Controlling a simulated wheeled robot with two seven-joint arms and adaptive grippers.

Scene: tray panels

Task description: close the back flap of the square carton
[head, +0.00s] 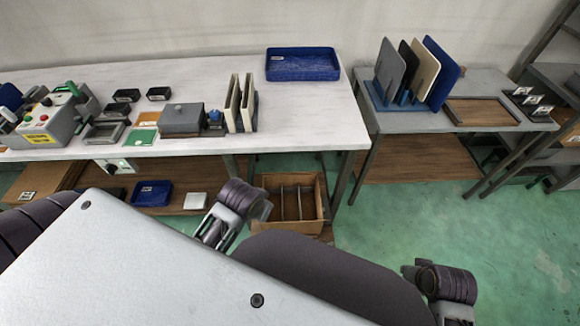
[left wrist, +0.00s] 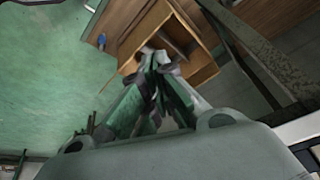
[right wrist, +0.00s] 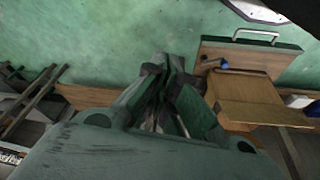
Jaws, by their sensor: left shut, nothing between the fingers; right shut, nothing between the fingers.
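A brown open-topped box (head: 318,208) with upright dividers stands low under the right end of the white table in the head view. No raised back flap can be made out on it. A brown open box (left wrist: 133,48) also shows beyond the fingers in the left wrist view; I cannot tell whether it is the same one. My left gripper (left wrist: 158,62) is shut and empty, apparently short of that box. My right gripper (right wrist: 168,65) is shut and empty, left of a brown panel (right wrist: 250,98). Neither gripper's fingers show clearly in the head view.
The white table (head: 300,110) holds a control box (head: 52,118), small trays and a blue tray (head: 302,64). A grey table (head: 455,90) at the right bears upright panels and a wooden tray (head: 482,111).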

